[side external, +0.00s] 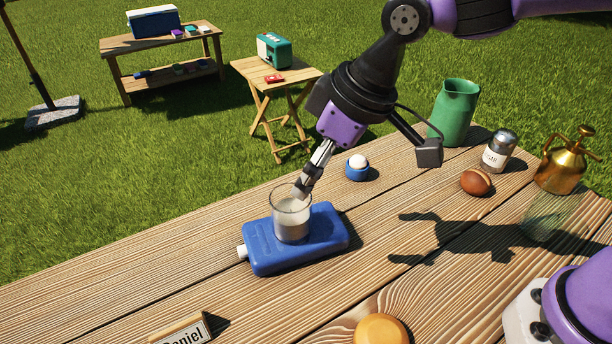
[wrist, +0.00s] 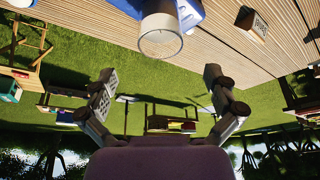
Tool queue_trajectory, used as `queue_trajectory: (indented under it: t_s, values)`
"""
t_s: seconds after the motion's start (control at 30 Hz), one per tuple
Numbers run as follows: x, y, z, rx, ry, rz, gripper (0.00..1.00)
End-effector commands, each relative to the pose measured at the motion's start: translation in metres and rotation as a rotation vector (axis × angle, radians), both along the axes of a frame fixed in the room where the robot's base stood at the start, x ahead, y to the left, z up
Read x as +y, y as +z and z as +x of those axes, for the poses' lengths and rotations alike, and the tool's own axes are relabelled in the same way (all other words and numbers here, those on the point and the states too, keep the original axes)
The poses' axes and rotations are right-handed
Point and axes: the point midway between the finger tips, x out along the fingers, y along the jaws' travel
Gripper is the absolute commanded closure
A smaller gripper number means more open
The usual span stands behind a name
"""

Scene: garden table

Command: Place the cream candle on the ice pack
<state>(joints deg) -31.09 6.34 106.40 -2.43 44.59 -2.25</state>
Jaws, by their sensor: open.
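The cream candle (side external: 291,226), in a clear glass, stands upright on top of the blue ice pack (side external: 325,236), which lies flat on the wooden table. My gripper (side external: 302,190) is tilted, with its fingertips overlapping the glass rim in the side view; I cannot tell whether they touch it. In the wrist view my gripper (wrist: 160,74) has its fingers spread wide with nothing between them. There the candle glass (wrist: 160,36) shows above the gap between the fingertips, with part of the ice pack (wrist: 190,14) behind it.
An egg in a blue cup (side external: 357,168) stands behind the ice pack. A green pitcher (side external: 454,112), a shaker (side external: 499,150), a brown egg-shaped object (side external: 476,182) and a brass sprayer (side external: 565,160) stand at right. A name sign (side external: 182,332) and a round orange object (side external: 381,330) are in front.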

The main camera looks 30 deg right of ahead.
Motion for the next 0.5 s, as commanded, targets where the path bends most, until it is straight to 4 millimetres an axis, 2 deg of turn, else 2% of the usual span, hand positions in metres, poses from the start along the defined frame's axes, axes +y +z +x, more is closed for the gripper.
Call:
queue_trajectory:
  t_s: [0.07, 0.13, 0.23, 0.3, 0.4, 0.5]
  values:
    - [-0.008, 0.008, -0.002, -0.003, -0.017, 0.002, 0.0]
    - [-0.027, 0.016, -0.005, -0.012, -0.063, 0.006, 0.0]
    - [-0.072, 0.028, -0.018, -0.03, -0.179, 0.015, 0.0]
    - [-0.107, 0.034, -0.034, -0.045, -0.279, 0.019, 0.0]
    - [-0.148, 0.034, -0.06, -0.064, -0.414, 0.024, 0.0]
    - [-0.175, 0.029, -0.083, -0.081, -0.521, 0.027, 0.0]
